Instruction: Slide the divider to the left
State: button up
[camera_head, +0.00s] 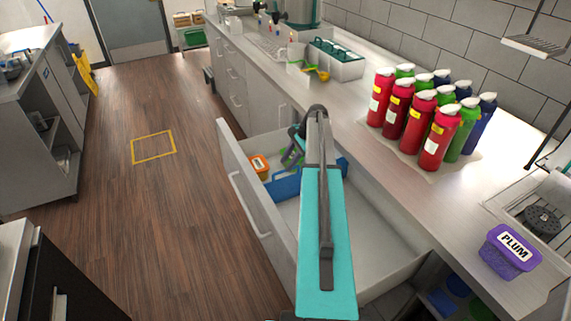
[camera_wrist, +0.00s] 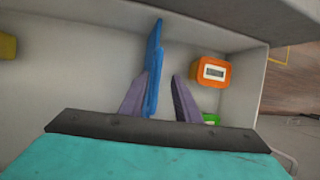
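The blue divider (camera_head: 286,188) stands upright across the inside of the open drawer (camera_head: 236,165), with its middle hidden behind my arm in the head view. In the wrist view the divider (camera_wrist: 154,68) is between the two purple fingers of my gripper (camera_wrist: 160,92). It is right by the left finger; I cannot tell if they touch. A clear gap separates it from the right finger. My gripper (camera_head: 294,152) is open and low inside the drawer in the head view.
An orange labelled container (camera_wrist: 211,71) sits in the drawer, right of the divider in the wrist view, with a green item (camera_wrist: 211,119) near it. Several bottles (camera_head: 420,115) and a purple PLUM container (camera_head: 510,251) stand on the counter. The drawer's near section is mostly bare.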

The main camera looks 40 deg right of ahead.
jog(key=p+v, duration=0.5)
jog(key=v, duration=0.6)
jog(key=shift+d, duration=0.1)
dwell(0.4)
